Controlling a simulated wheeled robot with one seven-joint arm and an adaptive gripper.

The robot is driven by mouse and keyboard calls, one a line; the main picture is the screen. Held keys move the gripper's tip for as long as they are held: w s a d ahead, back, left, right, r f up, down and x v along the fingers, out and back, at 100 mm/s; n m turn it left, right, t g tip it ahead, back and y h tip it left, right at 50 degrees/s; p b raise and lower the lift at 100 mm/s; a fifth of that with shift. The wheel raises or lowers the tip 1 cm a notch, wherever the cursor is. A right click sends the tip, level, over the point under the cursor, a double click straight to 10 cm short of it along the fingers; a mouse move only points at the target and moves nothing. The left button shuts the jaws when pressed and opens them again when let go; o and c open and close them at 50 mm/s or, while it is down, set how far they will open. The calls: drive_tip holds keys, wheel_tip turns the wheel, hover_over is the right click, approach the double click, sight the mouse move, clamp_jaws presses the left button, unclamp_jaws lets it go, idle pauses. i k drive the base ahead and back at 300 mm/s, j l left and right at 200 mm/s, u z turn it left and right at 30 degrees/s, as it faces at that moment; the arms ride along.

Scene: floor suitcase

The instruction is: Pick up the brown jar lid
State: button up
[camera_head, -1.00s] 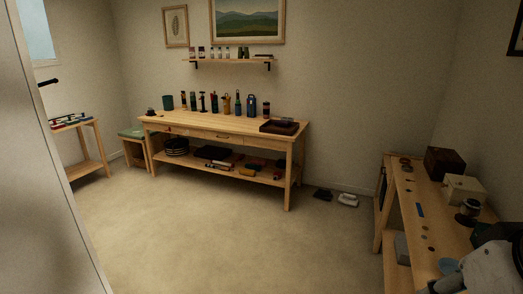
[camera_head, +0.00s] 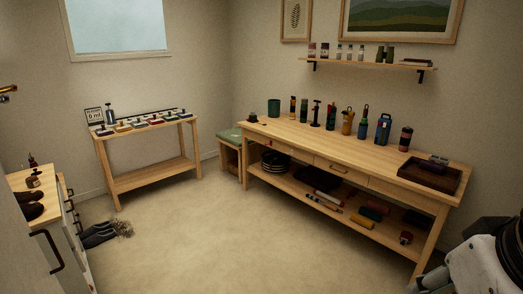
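I cannot pick out the brown jar lid for certain. A small dark round thing (camera_head: 253,118) sits at the left end of the long wooden workbench (camera_head: 285,132), too small to name. A small brown-topped container (camera_head: 32,181) stands on the cabinet at the far left; whether its top is a lid is unclear. Part of my white and black arm shows at the lower right. My gripper's fingertips are not in view.
The workbench holds several bottles and a dark tray (camera_head: 430,176). A smaller wooden table (camera_head: 152,180) stands at the back left, with a green-topped stool (camera_head: 230,134) beside the bench. Dark slippers (camera_head: 98,235) lie by the cabinet. The middle floor is clear.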

sight(37, 173)
drive_tip(key=i, duration=0.75)
drive_tip(key=i+l+u, duration=0.15)
drive_tip(key=i, duration=0.6)
drive_tip(key=i+u, duration=0.55)
drive_tip(key=u, duration=0.2)
drive_tip(key=i+l+u, duration=0.1)
drive_tip(key=i+u, duration=0.5)
drive_tip(key=u, duration=0.2)
drive_tip(key=i+l+u, duration=0.1)
drive_tip(key=i+u, duration=0.15)
drive_tip(key=u, duration=0.2)
drive_tip(key=i+l+u, duration=0.15)
drive_tip(key=u, duration=0.3)
drive_tip(key=i+l, duration=0.05)
drive_tip(key=i, duration=0.05)
